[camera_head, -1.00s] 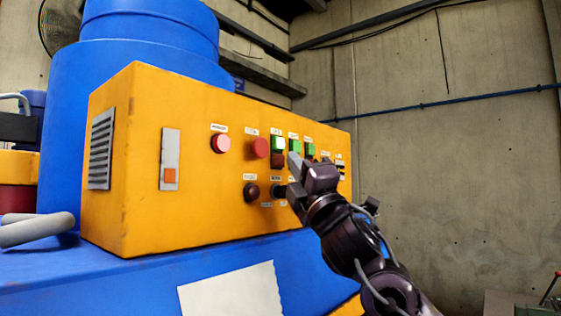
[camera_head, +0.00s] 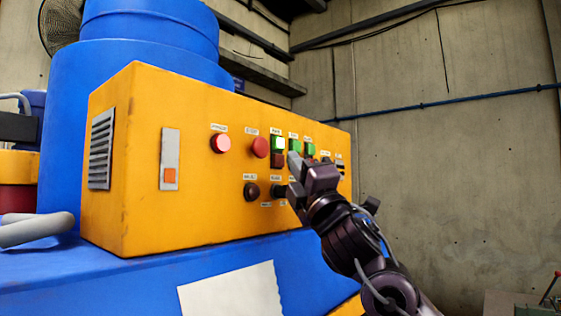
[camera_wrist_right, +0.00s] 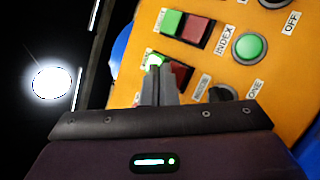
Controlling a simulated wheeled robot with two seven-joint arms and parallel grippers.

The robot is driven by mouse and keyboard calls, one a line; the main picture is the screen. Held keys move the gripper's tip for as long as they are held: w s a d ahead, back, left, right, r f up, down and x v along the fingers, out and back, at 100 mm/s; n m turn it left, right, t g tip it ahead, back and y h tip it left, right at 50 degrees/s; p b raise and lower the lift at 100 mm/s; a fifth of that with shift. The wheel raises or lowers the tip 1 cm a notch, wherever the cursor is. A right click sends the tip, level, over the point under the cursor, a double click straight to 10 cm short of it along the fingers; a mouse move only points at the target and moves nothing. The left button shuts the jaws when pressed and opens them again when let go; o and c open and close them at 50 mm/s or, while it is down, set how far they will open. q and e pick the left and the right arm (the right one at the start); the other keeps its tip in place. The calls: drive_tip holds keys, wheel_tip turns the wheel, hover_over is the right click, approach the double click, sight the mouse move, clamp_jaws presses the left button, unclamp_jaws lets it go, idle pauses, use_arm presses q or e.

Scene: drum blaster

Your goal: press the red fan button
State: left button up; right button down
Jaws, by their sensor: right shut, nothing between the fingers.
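The yellow control box (camera_head: 135,190) carries several buttons with white labels too small to read in the head view. A green-over-red pair there has its red button (camera_head: 278,160) just left of my right gripper (camera_head: 294,164). The right wrist view shows two green-red pairs, one with a clear red button (camera_wrist_right: 196,30). The other pair's red button (camera_wrist_right: 181,74) is partly hidden behind my shut, empty fingers (camera_wrist_right: 157,72). I cannot read which one is the fan button, nor tell whether the fingertips touch the panel. My left gripper is not in view.
Two round red buttons (camera_head: 220,143) (camera_head: 260,147) sit further left on the panel. A round green INDEX button (camera_wrist_right: 249,46) and dark knobs (camera_head: 251,191) are near the gripper. A blue drum (camera_head: 150,60) stands behind the box. Open space lies to the right.

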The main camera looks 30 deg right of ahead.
drive_tip(key=shift+w, duration=0.1)
idle(0.5)
drive_tip(key=shift+w+a, duration=0.2)
drive_tip(key=shift+w, duration=0.1)
drive_tip(key=shift+w+a, duration=0.15)
drive_tip(key=shift+w, duration=0.25)
idle(0.7)
drive_tip(key=shift+s, duration=0.15)
drive_tip(key=shift+s+d+b, duration=0.3)
drive_tip(key=shift+s+b, duration=0.1)
drive_tip(key=shift+s, duration=0.25)
drive_tip(key=s, duration=0.1)
drive_tip(key=s+d+b, duration=0.1)
drive_tip(key=s, duration=0.1)
drive_tip(key=s+d+b, duration=0.1)
drive_tip(key=shift+s, duration=0.3)
